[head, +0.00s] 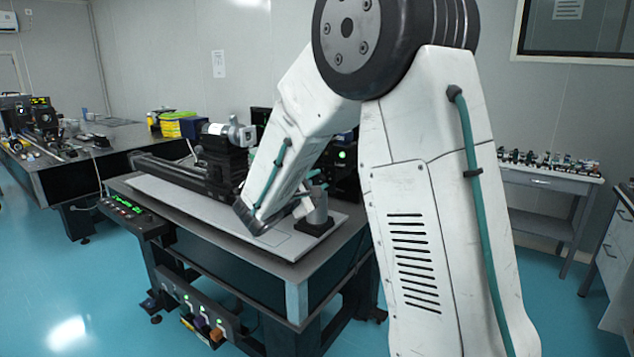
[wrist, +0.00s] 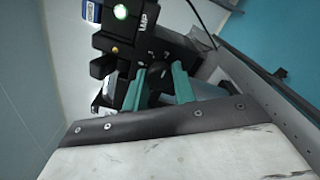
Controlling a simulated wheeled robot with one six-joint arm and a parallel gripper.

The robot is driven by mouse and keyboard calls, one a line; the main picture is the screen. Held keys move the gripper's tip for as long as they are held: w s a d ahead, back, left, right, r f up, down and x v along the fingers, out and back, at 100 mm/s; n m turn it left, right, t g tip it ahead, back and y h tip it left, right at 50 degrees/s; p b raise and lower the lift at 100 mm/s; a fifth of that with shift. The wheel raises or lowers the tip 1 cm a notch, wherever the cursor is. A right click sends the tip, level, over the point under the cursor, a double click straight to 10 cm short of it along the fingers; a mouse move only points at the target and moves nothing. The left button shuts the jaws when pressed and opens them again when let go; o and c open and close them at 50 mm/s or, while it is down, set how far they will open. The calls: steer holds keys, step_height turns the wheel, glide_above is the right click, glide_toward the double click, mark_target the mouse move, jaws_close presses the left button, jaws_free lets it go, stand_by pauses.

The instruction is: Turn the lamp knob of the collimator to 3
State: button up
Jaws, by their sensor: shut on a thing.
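A black unit (wrist: 160,45) with a lit green light and white lettering ending in "AMP" fills the top of the wrist view. It seems to be the black box with a green light (head: 343,156) behind my arm in the head view. My gripper (wrist: 160,86), with two teal fingers, is against the front of this unit. The fingers are shut on what seems to be the lamp knob, which they mostly hide. The knob's pointer and scale numbers cannot be read.
A long black optical device (head: 222,160) with a silver cylinder stands on the table (head: 290,243), left of my arm. A grey post on a black base (head: 315,222) stands close to my wrist. A control strip (head: 128,207) runs along the table's left edge.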

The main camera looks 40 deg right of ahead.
steer(key=m, duration=0.4)
steer(key=shift+a+m, duration=0.1)
steer(key=shift+m, duration=2.1)
steer(key=o, duration=1)
steer(key=shift+a, duration=0.1)
steer(key=v, duration=0.7)
steer(key=shift+s+a, duration=0.15)
steer(key=shift+a, duration=0.1)
